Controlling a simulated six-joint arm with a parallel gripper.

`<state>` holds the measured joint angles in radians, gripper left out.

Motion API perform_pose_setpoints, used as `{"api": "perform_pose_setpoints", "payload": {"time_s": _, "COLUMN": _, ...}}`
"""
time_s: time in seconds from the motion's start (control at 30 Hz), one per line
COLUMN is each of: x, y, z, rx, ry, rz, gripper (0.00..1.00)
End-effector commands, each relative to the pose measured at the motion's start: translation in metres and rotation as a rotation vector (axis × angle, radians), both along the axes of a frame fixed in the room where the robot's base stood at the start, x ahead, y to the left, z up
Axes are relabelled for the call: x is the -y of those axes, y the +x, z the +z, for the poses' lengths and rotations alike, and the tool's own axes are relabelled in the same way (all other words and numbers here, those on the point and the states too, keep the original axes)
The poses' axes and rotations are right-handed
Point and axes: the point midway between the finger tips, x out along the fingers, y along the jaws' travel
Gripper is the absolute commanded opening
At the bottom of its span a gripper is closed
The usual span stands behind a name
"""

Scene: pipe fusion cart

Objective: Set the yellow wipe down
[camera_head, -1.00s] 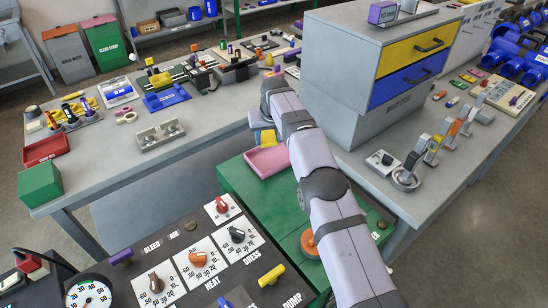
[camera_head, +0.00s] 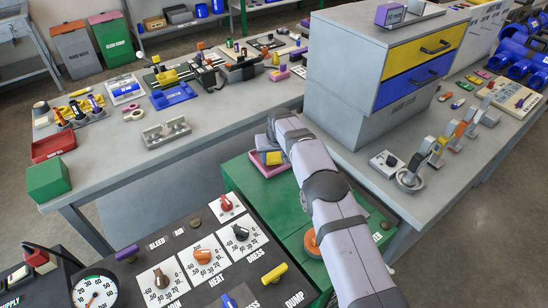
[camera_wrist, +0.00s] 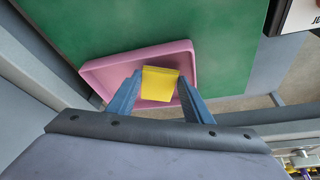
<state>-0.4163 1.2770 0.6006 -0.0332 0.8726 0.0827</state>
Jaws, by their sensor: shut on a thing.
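The yellow wipe (camera_wrist: 159,84) is between the two blue fingers of my gripper (camera_wrist: 157,88) in the wrist view. My gripper is shut on it and holds it over the pink tray (camera_wrist: 104,73). In the head view the yellow wipe (camera_head: 273,158) shows beside the blue fingers, within the outline of the pink tray (camera_head: 262,171). I cannot tell whether the wipe touches the tray floor. My arm hides part of the tray's right side in the head view.
The pink tray sits on a green surface (camera_head: 236,182). A control panel with knobs (camera_head: 205,255) lies in front. A grey cabinet with yellow and blue drawers (camera_head: 340,60) stands behind my arm. A grey tray (camera_head: 166,133) lies on the bench to the left.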

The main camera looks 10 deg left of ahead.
Motion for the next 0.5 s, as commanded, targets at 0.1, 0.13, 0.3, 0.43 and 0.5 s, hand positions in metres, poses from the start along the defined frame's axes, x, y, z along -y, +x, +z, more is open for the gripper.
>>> {"api": "perform_pose_setpoints", "payload": {"time_s": 0.1, "x": 0.000, "y": 0.000, "z": -0.009, "rx": 0.000, "ry": 0.000, "rz": 0.000, "gripper": 0.22}}
{"api": "perform_pose_setpoints", "payload": {"time_s": 0.13, "x": 0.000, "y": 0.000, "z": -0.010, "rx": 0.001, "ry": 0.000, "rz": 0.000, "gripper": 0.22}}
{"api": "perform_pose_setpoints", "payload": {"time_s": 0.3, "x": 0.000, "y": 0.000, "z": -0.010, "rx": 0.002, "ry": 0.001, "rz": 0.000, "gripper": 0.22}}
{"api": "perform_pose_setpoints", "payload": {"time_s": 0.43, "x": 0.000, "y": 0.000, "z": -0.012, "rx": 0.001, "ry": 0.000, "rz": 0.000, "gripper": 0.22}}
{"api": "perform_pose_setpoints", "payload": {"time_s": 0.5, "x": 0.000, "y": 0.000, "z": -0.015, "rx": 0.001, "ry": 0.000, "rz": 0.000, "gripper": 0.22}}
